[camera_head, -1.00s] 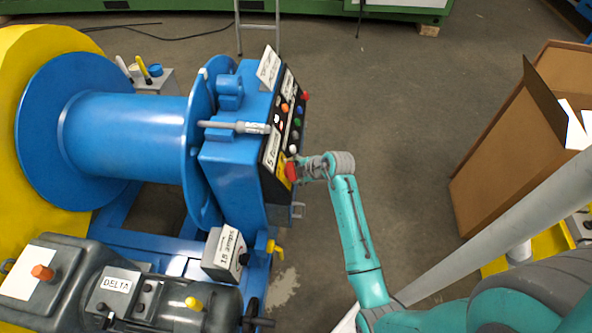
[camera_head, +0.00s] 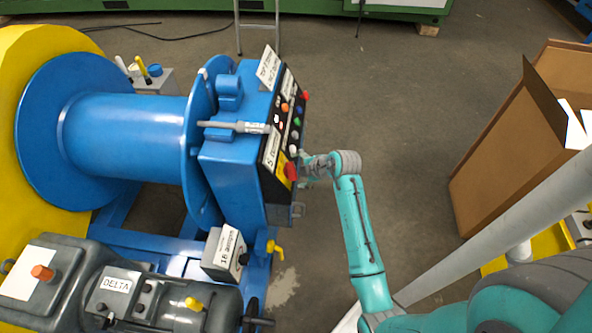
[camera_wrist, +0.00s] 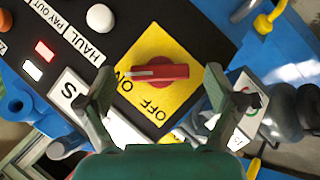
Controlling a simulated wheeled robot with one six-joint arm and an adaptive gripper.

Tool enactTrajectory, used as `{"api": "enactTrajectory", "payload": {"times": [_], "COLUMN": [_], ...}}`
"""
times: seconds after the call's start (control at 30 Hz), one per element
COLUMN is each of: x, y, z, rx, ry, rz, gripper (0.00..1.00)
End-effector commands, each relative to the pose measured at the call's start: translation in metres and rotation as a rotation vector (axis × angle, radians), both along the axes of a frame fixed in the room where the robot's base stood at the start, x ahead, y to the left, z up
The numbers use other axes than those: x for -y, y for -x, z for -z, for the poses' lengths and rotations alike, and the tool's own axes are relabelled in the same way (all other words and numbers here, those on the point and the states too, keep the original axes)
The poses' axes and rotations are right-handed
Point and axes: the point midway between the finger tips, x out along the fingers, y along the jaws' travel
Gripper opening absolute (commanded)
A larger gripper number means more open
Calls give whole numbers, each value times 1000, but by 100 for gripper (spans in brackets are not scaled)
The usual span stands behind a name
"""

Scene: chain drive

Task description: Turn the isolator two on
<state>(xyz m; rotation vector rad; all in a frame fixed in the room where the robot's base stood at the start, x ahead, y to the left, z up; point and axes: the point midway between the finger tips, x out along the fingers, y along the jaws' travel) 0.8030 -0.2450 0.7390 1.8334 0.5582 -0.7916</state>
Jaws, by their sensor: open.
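A red rotary isolator knob (camera_wrist: 172,71) sits on a yellow plate (camera_wrist: 150,101) marked ON and OFF, on the black control panel. In the wrist view the knob's handle lies left to right, with its white mark at the left end, near the word ON. The knob also shows in the head view (camera_head: 291,171) at the panel's lower end. I cannot read a number for it. My gripper (camera_wrist: 158,80) is open, with one finger on each side of the knob and gaps between them. In the head view my gripper (camera_head: 306,168) is just right of the knob.
The panel is on a blue winch housing (camera_head: 233,165). Several coloured buttons, including a white one (camera_wrist: 100,18), lie beyond the knob. A cardboard box (camera_head: 500,150) is at right; clear floor lies between.

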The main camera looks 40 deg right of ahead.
Motion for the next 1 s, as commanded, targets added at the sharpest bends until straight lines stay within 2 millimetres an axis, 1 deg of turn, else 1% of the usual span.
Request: {"api": "enactTrajectory", "payload": {"times": [0.03,0.2,0.43,0.63,1.0], "x": [1,2,2,1,1], "y": [7,30,55,63,64], "z": [-8,-34,-60,-69,-70], "rx": [1,2,1,0,-1], "ry": [1,1,0,-1,-1], "rz": [1,2,2,-1,-1], "gripper": [93,93,93,93,93]}}
